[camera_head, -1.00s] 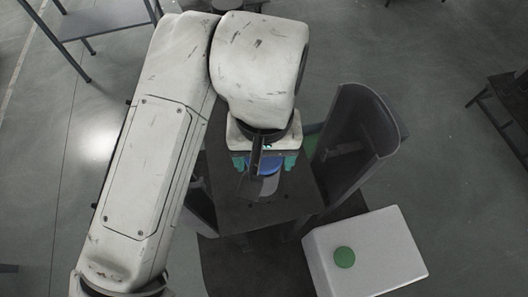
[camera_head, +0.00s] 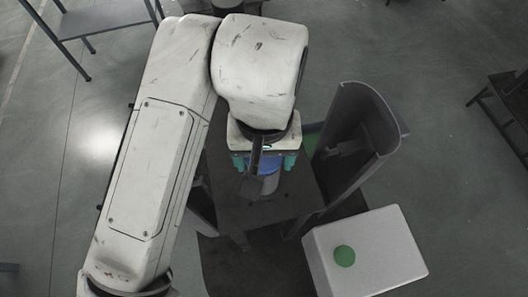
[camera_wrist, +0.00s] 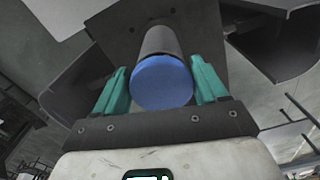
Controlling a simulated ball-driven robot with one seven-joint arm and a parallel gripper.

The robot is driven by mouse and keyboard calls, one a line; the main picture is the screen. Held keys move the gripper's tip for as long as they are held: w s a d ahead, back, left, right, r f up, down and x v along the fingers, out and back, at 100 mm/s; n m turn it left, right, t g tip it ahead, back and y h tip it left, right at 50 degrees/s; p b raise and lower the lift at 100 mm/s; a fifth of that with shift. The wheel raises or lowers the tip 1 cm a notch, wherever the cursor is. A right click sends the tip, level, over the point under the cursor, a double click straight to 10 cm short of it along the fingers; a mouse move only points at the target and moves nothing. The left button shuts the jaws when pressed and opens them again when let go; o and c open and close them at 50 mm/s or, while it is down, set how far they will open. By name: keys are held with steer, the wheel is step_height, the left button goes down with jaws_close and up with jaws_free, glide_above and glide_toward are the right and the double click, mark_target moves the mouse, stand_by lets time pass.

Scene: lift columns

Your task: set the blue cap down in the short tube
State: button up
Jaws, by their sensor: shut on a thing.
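My gripper (camera_head: 268,162) has teal fingers and points down over a dark plate. It is shut on the blue cap (camera_wrist: 162,82), a round disc between the fingers in the wrist view. The cap (camera_head: 268,168) shows partly below the gripper in the head view. A grey tube (camera_wrist: 160,40) stands directly beyond the cap in the wrist view, in line with it. The tube (camera_head: 271,186) also shows just below the cap in the head view. Whether cap and tube touch, I cannot tell. The cap hides the tube's near end.
The dark plate (camera_head: 265,212) lies under the tube. A tall curved dark panel (camera_head: 355,130) stands close on its right. Open floor lies farther right.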

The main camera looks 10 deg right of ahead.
steer(key=o, duration=1.1)
steer(key=shift+r, duration=0.1)
steer(key=shift+r+p, duration=3.2)
steer(key=shift+r, duration=0.25)
steer(key=shift+d, duration=0.1)
